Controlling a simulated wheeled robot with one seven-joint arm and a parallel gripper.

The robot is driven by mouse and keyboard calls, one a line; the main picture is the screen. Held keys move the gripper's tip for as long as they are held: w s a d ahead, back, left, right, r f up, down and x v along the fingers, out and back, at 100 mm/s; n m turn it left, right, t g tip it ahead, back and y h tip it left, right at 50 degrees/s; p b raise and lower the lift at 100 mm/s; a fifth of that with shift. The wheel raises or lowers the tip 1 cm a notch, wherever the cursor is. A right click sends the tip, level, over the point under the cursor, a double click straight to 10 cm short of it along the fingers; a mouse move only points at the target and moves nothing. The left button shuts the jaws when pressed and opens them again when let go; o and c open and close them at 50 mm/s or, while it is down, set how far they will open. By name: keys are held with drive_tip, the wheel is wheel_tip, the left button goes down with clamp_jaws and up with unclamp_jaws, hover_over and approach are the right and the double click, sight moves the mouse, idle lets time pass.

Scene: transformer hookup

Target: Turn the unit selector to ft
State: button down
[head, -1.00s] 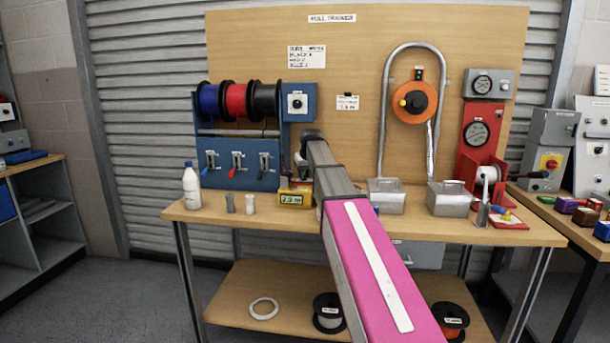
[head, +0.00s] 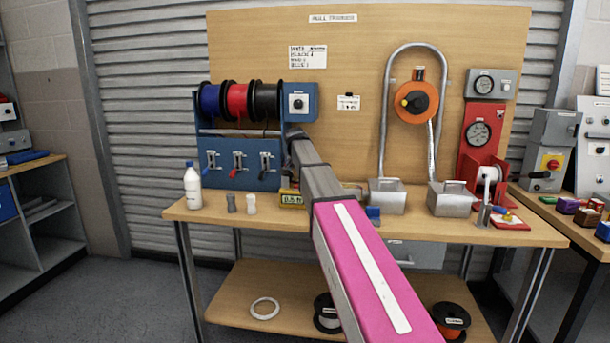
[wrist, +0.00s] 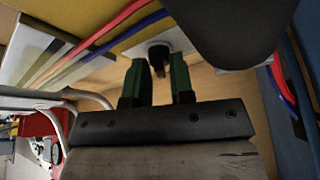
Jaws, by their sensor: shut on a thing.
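The yellow meter box (head: 286,191) sits on the bench below the wire reels, its right side hidden behind my arm. Its display (head: 292,199) is small and looks like 11.5; the unit is not clear. In the wrist view, a yellow housing (wrist: 130,40) shows at the top with a dark round selector knob (wrist: 158,50) on a pale plate. My gripper (wrist: 158,74) has its green fingers on either side of the knob and is shut on it. The knob's pointing direction is not readable. In the head view my arm hides the gripper.
Red and blue wires (wrist: 103,38) run close by the knob in the wrist view, and a large dark shape (wrist: 230,30) overhangs it. A white bottle (head: 192,186) and two small cylinders (head: 241,204) stand left on the bench.

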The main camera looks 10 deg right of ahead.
drive_tip(key=shift+w+m+g+h, duration=0.1)
drive_tip(key=shift+m+g+h, duration=0.3)
drive_tip(key=shift+m, duration=1.2)
drive_tip(key=c, duration=1)
unclamp_jaws()
drive_tip(key=v, duration=1.1)
drive_tip(key=shift+w, duration=0.1)
drive_tip(key=shift+f, duration=0.1)
